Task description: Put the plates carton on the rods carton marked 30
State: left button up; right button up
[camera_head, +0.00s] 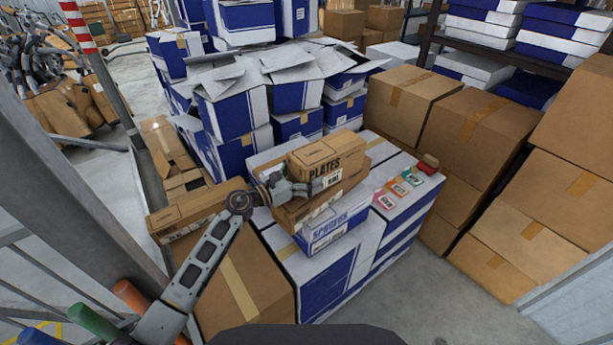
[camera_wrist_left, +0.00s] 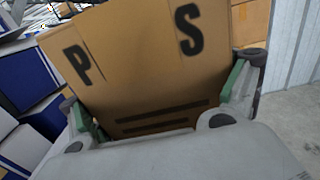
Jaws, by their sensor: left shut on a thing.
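The plates carton (camera_head: 325,158) is a brown box lettered PLATES with a white number label. It is above a lower brown carton (camera_head: 290,218) on the blue-and-white stack; I cannot tell whether they touch. My left gripper (camera_head: 312,184) is shut on the plates carton. In the left wrist view the carton (camera_wrist_left: 140,60) fills the space between the green finger pads, with a large P and S showing. A long brown carton (camera_head: 195,208) lies at the left. I cannot read a rods carton marked 30. My right gripper is not in view.
A blue-and-white spanners box (camera_head: 332,225) sits in front of the lower carton. Coloured cards (camera_head: 398,188) and a small red object (camera_head: 428,162) lie to the right on the stack (camera_head: 345,275). Tall brown boxes (camera_head: 480,135) stand on the right, open blue-and-white boxes (camera_head: 235,105) behind.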

pick_arm(q)
jog(key=shift+f, duration=0.15)
jog(key=o, duration=1.5)
jog(key=shift+f, duration=0.15)
jog(key=shift+s, duration=0.1)
jog(key=shift+a, duration=0.1)
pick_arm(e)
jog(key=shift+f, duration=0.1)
pick_arm(q)
jog(key=b+v, duration=0.2)
jog(key=v, duration=0.8)
jog(key=shift+f, duration=0.1)
jog(key=shift+v, duration=0.8)
jog(key=shift+s, duration=0.1)
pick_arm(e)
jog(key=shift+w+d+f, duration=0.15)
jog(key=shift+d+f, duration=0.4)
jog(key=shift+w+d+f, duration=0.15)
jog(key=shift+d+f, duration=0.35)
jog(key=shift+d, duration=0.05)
